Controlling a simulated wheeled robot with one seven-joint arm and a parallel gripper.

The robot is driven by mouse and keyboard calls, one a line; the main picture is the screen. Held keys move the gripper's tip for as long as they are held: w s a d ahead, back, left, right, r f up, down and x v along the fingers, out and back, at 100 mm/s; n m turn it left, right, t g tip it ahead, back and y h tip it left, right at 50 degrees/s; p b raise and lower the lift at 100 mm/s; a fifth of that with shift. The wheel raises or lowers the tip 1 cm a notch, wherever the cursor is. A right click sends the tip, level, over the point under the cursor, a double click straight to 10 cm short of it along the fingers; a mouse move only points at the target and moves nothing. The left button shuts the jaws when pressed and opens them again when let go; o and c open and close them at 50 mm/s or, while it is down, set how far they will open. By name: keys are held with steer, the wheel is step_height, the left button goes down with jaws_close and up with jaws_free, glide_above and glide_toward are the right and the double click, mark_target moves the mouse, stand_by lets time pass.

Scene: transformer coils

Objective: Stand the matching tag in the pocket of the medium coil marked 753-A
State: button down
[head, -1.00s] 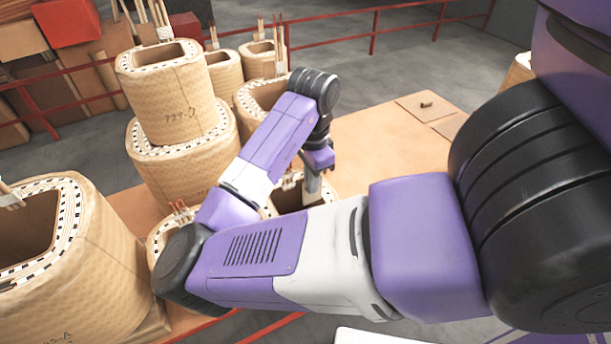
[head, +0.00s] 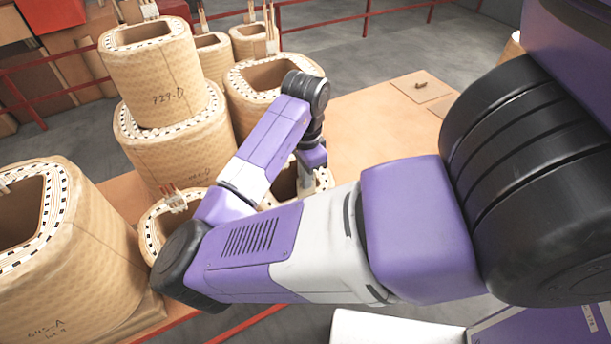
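My gripper (head: 306,184) points down at the opening of a smaller coil (head: 325,181) that is mostly hidden behind my arm. Its fingertips are small and partly hidden, so I cannot tell whether it is open, shut or holding a tag. No marking shows on that coil. Another smaller coil (head: 153,228) stands to its left, partly behind my arm. I can read 753-A on no coil here. A large coil (head: 95,260) at the left carries a mark ending in -A. No loose tag is clearly visible.
The tan platform (head: 385,135) is clear to the right, except for flat boards (head: 422,86) with a small piece on top. Red rails (head: 345,18) run behind.

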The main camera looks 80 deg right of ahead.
mark_target(306, 197)
steer(key=shift+f+b, duration=1.7)
steer(key=shift+f, duration=0.9)
steer(key=c, duration=1.6)
jaws_free()
steer(key=shift+r, duration=0.1)
step_height(306, 197, up, 8)
steer(key=shift+f, duration=0.2)
steer(key=shift+d, duration=0.1)
